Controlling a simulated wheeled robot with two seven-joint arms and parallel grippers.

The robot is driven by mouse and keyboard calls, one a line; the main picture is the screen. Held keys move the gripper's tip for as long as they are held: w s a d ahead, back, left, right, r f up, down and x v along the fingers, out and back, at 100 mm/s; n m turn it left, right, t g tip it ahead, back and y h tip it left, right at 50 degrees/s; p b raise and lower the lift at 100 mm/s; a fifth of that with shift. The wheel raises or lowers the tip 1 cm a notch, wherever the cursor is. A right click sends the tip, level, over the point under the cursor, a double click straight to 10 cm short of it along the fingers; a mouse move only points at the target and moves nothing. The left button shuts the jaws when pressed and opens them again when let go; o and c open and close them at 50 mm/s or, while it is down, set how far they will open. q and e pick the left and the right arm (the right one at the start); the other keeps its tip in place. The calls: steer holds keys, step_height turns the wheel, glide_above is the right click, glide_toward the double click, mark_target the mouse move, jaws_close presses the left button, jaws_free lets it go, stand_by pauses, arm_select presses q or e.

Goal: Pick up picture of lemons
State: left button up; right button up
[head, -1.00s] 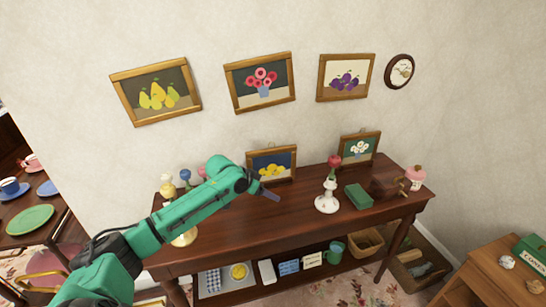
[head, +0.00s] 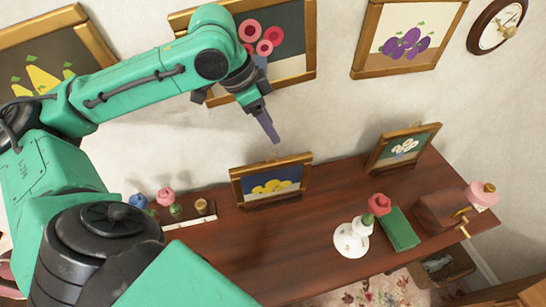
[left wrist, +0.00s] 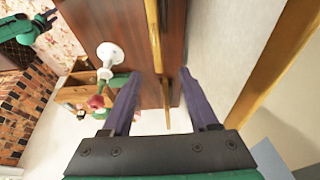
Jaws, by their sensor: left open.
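The picture of lemons (head: 272,184), yellow fruit on dark blue in a wooden frame, stands upright at the back of the dark wooden table (head: 265,245). My left gripper (head: 272,138) is open and empty, just above the top edge of this picture in the head view, pointing down. In the left wrist view the two fingers of my left gripper (left wrist: 160,92) are spread, and a thin wooden frame edge (left wrist: 155,40) lies beyond and between them. A green arm end (left wrist: 35,28) at that view's upper left looks like my right arm; its jaws are too small to read.
A framed white-flower picture (head: 403,148) stands to the right. Pink-flower (head: 295,75) and plum (head: 405,40) pictures hang on the wall.

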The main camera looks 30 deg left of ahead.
arm_select(q)
glide_toward(292, 158)
step_height(292, 158, down, 2)
steer(key=x, duration=0.2)
steer(key=p+x, duration=0.1)
steer(key=x, duration=0.5)
steer(key=shift+w+d+p, duration=0.2)
steer(key=shift+w+p, duration=0.05)
steer(key=shift+p, duration=0.15)
steer(key=c, duration=0.3)
jaws_close()
arm_select(e)
steer(key=shift+s+d+r, duration=0.25)
steer(key=shift+s+r, duration=0.55)
steer(key=shift+s, duration=0.15)
